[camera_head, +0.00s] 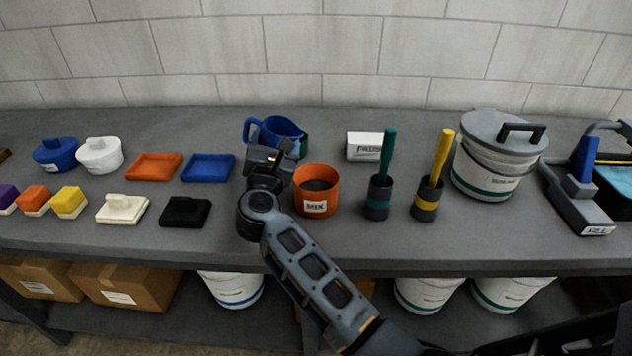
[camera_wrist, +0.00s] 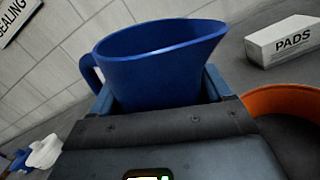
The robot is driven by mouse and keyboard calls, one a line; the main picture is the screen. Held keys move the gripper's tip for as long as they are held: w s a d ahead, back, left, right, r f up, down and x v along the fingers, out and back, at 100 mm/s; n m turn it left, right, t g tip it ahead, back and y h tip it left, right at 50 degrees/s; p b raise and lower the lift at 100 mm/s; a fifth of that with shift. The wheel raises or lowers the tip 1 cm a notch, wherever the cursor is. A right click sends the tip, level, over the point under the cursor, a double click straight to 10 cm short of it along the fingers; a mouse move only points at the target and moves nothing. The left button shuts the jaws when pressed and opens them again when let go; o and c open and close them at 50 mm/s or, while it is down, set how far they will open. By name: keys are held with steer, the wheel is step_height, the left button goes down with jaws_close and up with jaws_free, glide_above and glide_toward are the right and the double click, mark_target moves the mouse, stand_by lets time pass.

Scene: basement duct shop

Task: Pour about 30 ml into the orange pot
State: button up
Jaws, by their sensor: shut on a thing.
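The orange pot (camera_head: 317,188) stands on the bench with a white label reading "MIX", just right of my gripper. A dark content or inside shows through its open top. In the wrist view, part of its orange rim (camera_wrist: 290,98) shows at the right edge. My gripper (camera_head: 279,154) is shut on a blue jug (camera_head: 277,130) behind and left of the pot. In the wrist view, the blue jug (camera_wrist: 160,65) sits between the jaws, looking about upright, with its handle to the left and spout to the right. The jug's contents are hidden.
A white box labelled "PADS" (camera_wrist: 288,40) stands behind the pot. Green-handled (camera_head: 380,185) and yellow-handled (camera_head: 432,185) tools stand in dark cups to its right, before a lidded white bucket (camera_head: 490,170). Orange (camera_head: 153,167) and blue (camera_head: 208,168) trays lie left.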

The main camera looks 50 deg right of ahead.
mark_target(291, 134)
steer(key=shift+s+d+r+m+b, duration=0.25)
steer(key=shift+s+r+m+b, duration=0.3)
steer(key=shift+m+b, duration=0.4)
steer(key=shift+s+d+f+m+h+b, duration=0.2)
steer(key=shift+s+f+m+h+b, duration=0.25)
steer(key=shift+m+b, duration=0.5)
steer(key=shift+s+d+r+m+b, duration=0.1)
steer(key=shift+s+r+m+b, duration=0.15)
steer(key=shift+b, duration=0.2)
steer(key=shift+s+r+m+h+b, duration=0.1)
steer(key=shift+r+m+h+b, duration=0.15)
steer(key=shift+r+m+b, duration=0.35)
steer(key=shift+f+m+h+b, duration=0.3)
steer(key=shift+f+m+b, duration=0.05)
steer(key=shift+m+b, duration=0.55)
steer(key=shift+s+d+m+g+b, duration=0.1)
steer(key=shift+m+g+b, duration=0.3)
steer(key=shift+m+b, duration=0.5)
steer(key=shift+s+m+h+b, duration=0.1)
steer(key=shift+m+h+b, duration=0.2)
steer(key=shift+m+b, duration=0.3)
steer(key=shift+s+d+r+m+g+h+b, duration=0.15)
steer(key=shift+r+m+g+h+b, duration=0.25)
steer(key=shift+m, duration=0.45)
steer(key=shift+r, duration=0.1)
